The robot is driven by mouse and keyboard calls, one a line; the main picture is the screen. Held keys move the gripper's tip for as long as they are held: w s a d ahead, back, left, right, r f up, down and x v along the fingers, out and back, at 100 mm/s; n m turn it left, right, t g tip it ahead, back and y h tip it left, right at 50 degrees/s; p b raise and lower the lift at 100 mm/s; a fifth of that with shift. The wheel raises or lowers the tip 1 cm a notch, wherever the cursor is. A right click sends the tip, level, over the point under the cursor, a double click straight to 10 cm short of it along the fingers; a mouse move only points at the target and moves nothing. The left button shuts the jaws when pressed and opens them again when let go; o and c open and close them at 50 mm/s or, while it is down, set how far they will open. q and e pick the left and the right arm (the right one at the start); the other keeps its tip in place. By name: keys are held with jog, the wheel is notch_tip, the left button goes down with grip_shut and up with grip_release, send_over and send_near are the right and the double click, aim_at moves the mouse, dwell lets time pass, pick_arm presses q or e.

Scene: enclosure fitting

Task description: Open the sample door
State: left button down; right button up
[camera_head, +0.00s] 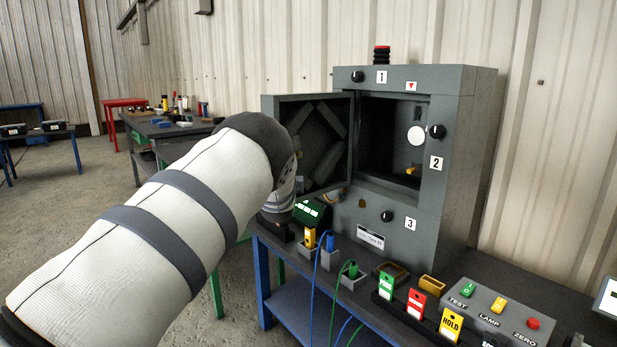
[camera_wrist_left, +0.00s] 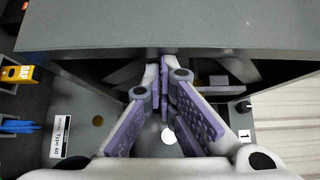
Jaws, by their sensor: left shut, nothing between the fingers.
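The grey cabinet (camera_head: 458,203) stands on the dark bench. Its sample door (camera_head: 310,108) is swung wide open to the left, showing its ribbed inner face and the dark compartment (camera_head: 376,140). A white disc (camera_head: 416,135) and a small yellow part (camera_head: 411,171) show in the compartment. My left arm reaches in front of the door, and its gripper is mostly hidden in the head view. In the left wrist view, my left gripper (camera_wrist_left: 163,68) is shut and empty, its tips near the grey door slab (camera_wrist_left: 180,32). I cannot tell whether they touch it.
Dark knobs (camera_head: 437,131) sit on the cabinet front. Sockets with blue and green cables (camera_head: 352,270) stand before it. Coloured tags (camera_head: 416,304) and a button box (camera_head: 497,309) fill the bench to the right. Another table (camera_head: 165,127) stands behind at left.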

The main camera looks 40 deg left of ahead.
pick_arm(q)
jog(key=a, duration=0.6)
jog(key=shift+s+a+b, duration=0.15)
jog(key=shift+s+b, duration=0.15)
jog(key=shift+b, duration=0.15)
pick_arm(e)
jog(key=shift+s+f, duration=0.45)
jog(key=shift+f, duration=0.1)
